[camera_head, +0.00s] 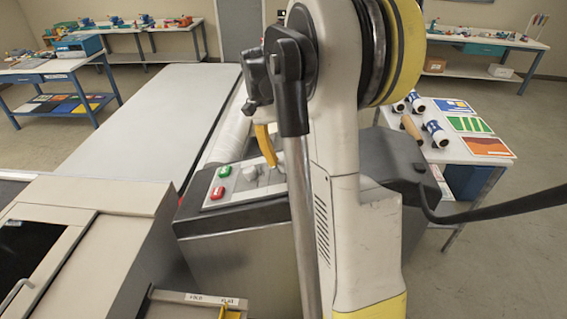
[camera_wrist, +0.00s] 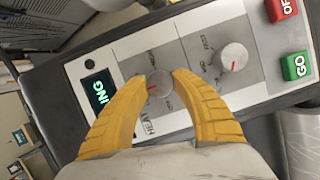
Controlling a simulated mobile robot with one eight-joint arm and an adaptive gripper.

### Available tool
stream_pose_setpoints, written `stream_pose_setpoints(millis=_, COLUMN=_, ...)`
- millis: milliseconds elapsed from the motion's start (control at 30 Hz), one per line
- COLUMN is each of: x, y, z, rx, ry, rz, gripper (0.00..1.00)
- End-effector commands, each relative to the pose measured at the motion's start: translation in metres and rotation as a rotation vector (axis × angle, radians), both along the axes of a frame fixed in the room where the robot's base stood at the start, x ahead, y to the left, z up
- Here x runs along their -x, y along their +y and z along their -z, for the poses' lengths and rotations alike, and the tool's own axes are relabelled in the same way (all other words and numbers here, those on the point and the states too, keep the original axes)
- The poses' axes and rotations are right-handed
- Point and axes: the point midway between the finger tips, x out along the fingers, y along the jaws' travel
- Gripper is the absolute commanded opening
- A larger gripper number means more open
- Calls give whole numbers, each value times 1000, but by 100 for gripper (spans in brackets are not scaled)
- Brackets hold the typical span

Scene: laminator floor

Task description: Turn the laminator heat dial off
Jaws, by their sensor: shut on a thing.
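The heat dial (camera_wrist: 160,84) is a grey knob with a red pointer mark, on a light control panel (camera_wrist: 119,50). Lettering beside it is partly covered and reads "HEA". In the wrist view the red mark points to the left. My gripper (camera_wrist: 160,77) has its two yellow fingers around the dial, one on each side, shut on it. In the head view one yellow finger of my gripper (camera_head: 267,146) shows above the panel; my arm hides the heat dial there.
A second dial (camera_wrist: 235,57), marked "FAST", sits close beside the heat dial. Beyond it are a green GO button (camera_wrist: 296,66) and a red button (camera_wrist: 282,9). A lit green display (camera_wrist: 99,91) is on the other side. A long white table (camera_head: 145,120) extends behind the machine.

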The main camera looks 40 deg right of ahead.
Motion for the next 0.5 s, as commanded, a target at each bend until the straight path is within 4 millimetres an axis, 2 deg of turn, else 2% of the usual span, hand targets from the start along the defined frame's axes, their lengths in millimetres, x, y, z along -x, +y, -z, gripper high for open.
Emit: stream_pose_setpoints(millis=500, x=0, y=0, z=0, rx=-14, ry=11, rz=-51, gripper=1)
